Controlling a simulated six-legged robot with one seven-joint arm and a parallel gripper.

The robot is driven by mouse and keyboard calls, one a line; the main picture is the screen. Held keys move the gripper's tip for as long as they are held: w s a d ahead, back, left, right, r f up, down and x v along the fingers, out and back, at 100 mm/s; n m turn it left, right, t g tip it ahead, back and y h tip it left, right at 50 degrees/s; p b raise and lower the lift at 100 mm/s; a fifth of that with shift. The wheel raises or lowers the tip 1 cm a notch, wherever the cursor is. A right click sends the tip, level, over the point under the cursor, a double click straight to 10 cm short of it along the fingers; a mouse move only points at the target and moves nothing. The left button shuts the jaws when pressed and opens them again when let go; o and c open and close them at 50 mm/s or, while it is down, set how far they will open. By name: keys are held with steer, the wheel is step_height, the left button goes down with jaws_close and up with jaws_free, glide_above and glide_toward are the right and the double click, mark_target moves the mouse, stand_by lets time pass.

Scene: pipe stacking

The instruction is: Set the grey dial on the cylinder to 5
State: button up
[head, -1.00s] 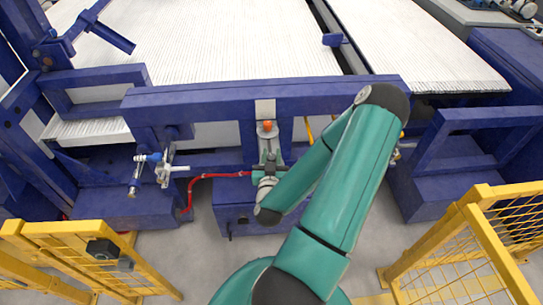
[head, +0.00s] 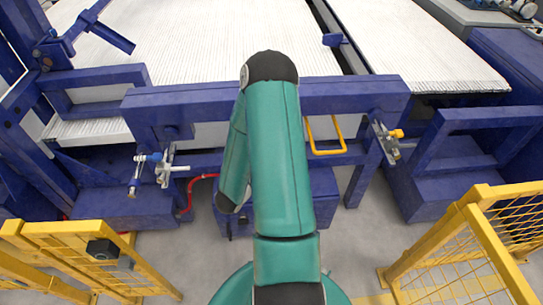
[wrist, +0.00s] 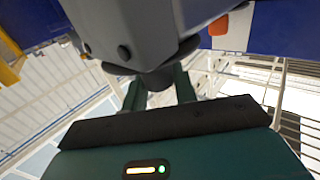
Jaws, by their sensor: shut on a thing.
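In the wrist view, my gripper (wrist: 160,88) has its two green fingers up against the underside of a large grey rounded body. The fingers close on the grey dial (wrist: 158,76) at the lower end of that body, the grey cylinder (wrist: 130,32). Dark round bolts show on the body. The dial's numbers and pointer are not visible, so its setting cannot be read. In the head view, my own green arm hides the gripper, the cylinder and the dial.
An orange-red part (wrist: 218,25) sits right of the cylinder in the wrist view. In the head view, a blue beam (head: 350,95) carries a yellow handle (head: 325,140) and a silver fitting (head: 388,143). A red hose (head: 190,195) runs left of my arm. Yellow fences (head: 480,240) flank the floor.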

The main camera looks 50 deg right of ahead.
steer(key=m+g, duration=0.1)
steer(key=g, duration=0.2)
steer(key=m+g+y, duration=0.1)
steer(key=m+g, duration=0.1)
steer(key=shift+w+f+m+g, duration=0.1)
steer(key=shift+w+m+g, duration=0.1)
steer(key=shift+m+g, duration=0.15)
steer(key=m+g+y, duration=0.1)
steer(key=m+g, duration=0.1)
steer(key=g, duration=0.1)
steer(key=m+g+y, duration=0.2)
steer(key=g, duration=0.1)
steer(key=shift+s+m, duration=0.1)
steer(key=shift+m, duration=0.15)
steer(key=m+g+y, duration=0.2)
steer(key=y, duration=0.1)
steer(key=m+g+y, duration=0.2)
steer(key=y, duration=0.1)
steer(key=shift+f+g, duration=0.1)
steer(key=shift+g, duration=0.15)
steer(key=shift+s+m+g+y, duration=0.1)
steer(key=shift+m+g+y, duration=0.7)
steer(key=shift+m+y, duration=1.7)
steer(key=shift+y, duration=0.7)
steer(key=o, duration=1)
steer(key=shift+n, duration=0.3)
steer(key=shift+c, duration=0.2)
steer(key=w, duration=0.7)
steer(key=shift+w+a, duration=0.2)
steer(key=shift+a, duration=0.15)
